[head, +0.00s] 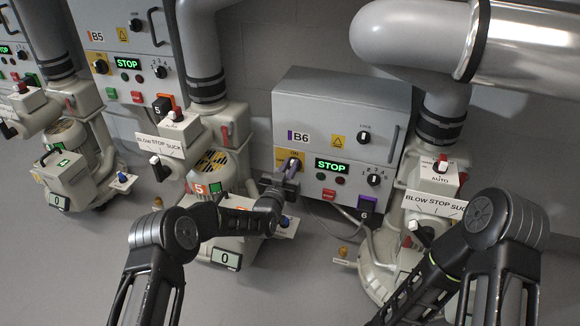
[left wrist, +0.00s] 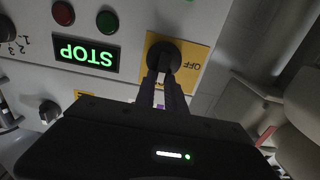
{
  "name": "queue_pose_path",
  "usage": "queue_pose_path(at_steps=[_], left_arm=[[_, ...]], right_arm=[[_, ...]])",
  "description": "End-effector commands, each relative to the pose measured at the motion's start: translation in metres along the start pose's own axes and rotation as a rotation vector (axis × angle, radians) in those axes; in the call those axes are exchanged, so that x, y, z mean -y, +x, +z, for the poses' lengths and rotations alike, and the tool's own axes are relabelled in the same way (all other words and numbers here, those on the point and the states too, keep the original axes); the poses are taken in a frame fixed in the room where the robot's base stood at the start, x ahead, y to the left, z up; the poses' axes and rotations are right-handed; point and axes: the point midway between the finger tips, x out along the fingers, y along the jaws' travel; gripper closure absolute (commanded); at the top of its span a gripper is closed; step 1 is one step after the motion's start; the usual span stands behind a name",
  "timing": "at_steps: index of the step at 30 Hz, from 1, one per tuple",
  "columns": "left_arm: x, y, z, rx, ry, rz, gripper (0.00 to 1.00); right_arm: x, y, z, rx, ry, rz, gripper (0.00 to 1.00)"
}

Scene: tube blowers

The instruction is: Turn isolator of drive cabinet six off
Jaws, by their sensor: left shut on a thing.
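Drive cabinet B6 (head: 330,118) is a grey box with a purple mark, on the wall at centre right. Its isolator is a black rotary knob on a yellow plate (head: 283,160) at the cabinet's lower left. In the left wrist view the isolator knob (left wrist: 163,56) shows upside down, with "OFF" printed on the yellow plate. My left gripper (head: 289,172) is shut on the knob's handle; its dark fingers (left wrist: 164,88) partly hide it, and I cannot tell the knob's exact angle. My right arm shows at the lower right; its gripper is not visible.
A green STOP display (head: 332,166) and buttons sit right of the isolator. Cabinet B5 (head: 125,50) stands to the left. A grey blower pipe (head: 420,50) and a blower with a BLOW/STOP/SUCK selector (head: 433,203) stand to the right. Grey floor is free in front.

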Motion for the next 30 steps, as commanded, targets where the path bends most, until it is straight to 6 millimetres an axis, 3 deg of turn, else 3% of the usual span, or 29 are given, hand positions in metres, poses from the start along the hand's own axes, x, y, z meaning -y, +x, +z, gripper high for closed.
queue_pose_path(at_steps=[14,30], left_arm=[[0.003,0.0,0.001,0.001,-0.072,-0.002,1.0],[0.012,0.0,0.004,0.002,-0.442,-0.002,1.0]], right_arm=[[0.0,0.0,0.0,0.0,0.0,0.0,1.0],[0.0,0.0,0.0,0.0,0.0,0.0,1.0]])
